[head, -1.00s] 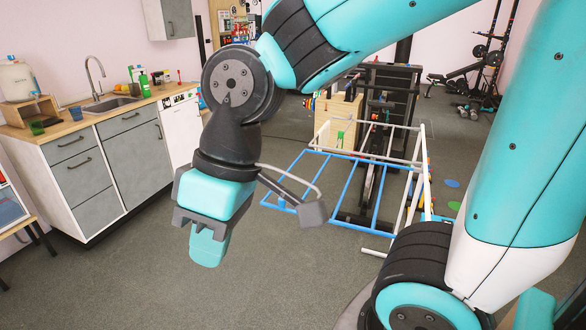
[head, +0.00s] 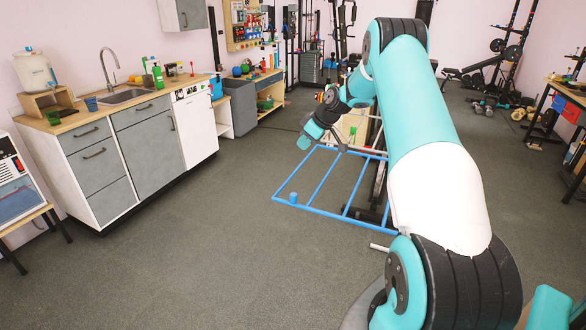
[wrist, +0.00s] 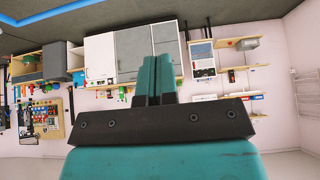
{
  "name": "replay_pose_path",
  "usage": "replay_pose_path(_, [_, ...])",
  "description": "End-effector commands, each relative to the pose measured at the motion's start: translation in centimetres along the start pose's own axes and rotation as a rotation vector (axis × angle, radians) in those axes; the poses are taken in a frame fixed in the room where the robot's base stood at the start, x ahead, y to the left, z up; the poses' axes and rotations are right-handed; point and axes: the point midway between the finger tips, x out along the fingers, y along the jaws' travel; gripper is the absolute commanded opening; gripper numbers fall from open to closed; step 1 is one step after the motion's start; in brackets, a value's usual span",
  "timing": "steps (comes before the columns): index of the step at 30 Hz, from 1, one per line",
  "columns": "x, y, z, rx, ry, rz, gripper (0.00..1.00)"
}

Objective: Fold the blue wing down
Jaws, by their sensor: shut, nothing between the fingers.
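The blue wing (head: 343,179) is a flat frame of blue bars sticking out to the left from the drying rack, and it looks roughly level. A small blue knob (head: 293,198) sits near its near-left corner. My gripper (head: 304,142) is shut and empty, close to the wing's far-left corner in the head view. I cannot tell whether it touches the wing. The wrist view shows the two closed fingers (wrist: 155,80), with a blue bar (wrist: 65,14) at the upper left, apart from them. My arm hides most of the white rack.
A kitchen counter (head: 150,98) with a sink stands on the left. A wooden box (head: 352,128) and gym equipment are behind the rack. A white rack foot (head: 380,248) pokes out beside my arm's base. The floor (head: 220,240) between counter and wing is clear.

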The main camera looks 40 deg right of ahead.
Motion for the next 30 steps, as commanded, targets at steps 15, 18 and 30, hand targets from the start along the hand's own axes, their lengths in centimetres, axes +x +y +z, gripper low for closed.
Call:
replay_pose_path(15, [9.4,-0.2,1.1,0.003,-0.003,-0.004,0.0])
replay_pose_path(18, [10.3,-0.2,1.9,0.002,-0.002,-0.004,0.0])
replay_pose_path(30, [11.2,-0.2,2.8,0.001,-0.001,-0.002,0.0])
